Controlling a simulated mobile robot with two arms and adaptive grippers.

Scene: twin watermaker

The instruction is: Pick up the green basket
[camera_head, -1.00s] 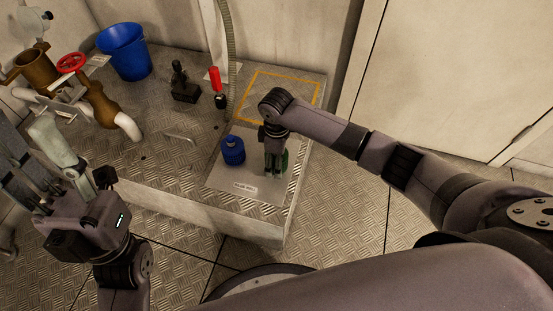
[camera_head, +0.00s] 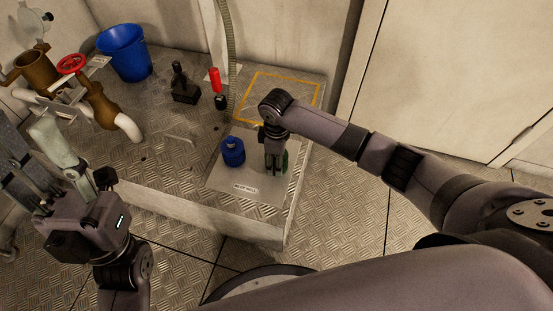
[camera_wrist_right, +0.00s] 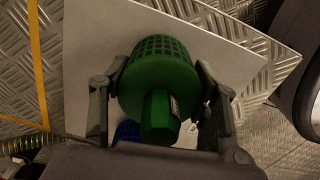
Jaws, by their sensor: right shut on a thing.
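The green basket (camera_wrist_right: 158,85) has a slotted cup and a solid knob-like handle. In the right wrist view it sits between the two fingers of my right gripper (camera_wrist_right: 160,72), which is shut on it. In the head view, only a sliver of the green basket (camera_head: 285,160) shows beside my right gripper (camera_head: 275,167), over the pale labelled plate (camera_head: 222,178). I cannot tell whether the basket touches the plate. My left gripper (camera_head: 62,185) is at the left, away from the basket; its finger opening is unclear.
A blue basket (camera_head: 232,151) stands on the plate, left of my right gripper. Behind are a red-handled tool (camera_head: 215,80), a black fitting (camera_head: 184,88), a blue bucket (camera_head: 125,52) and brown piping with a red handwheel (camera_head: 71,64). A yellow-outlined square (camera_head: 284,93) is empty.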

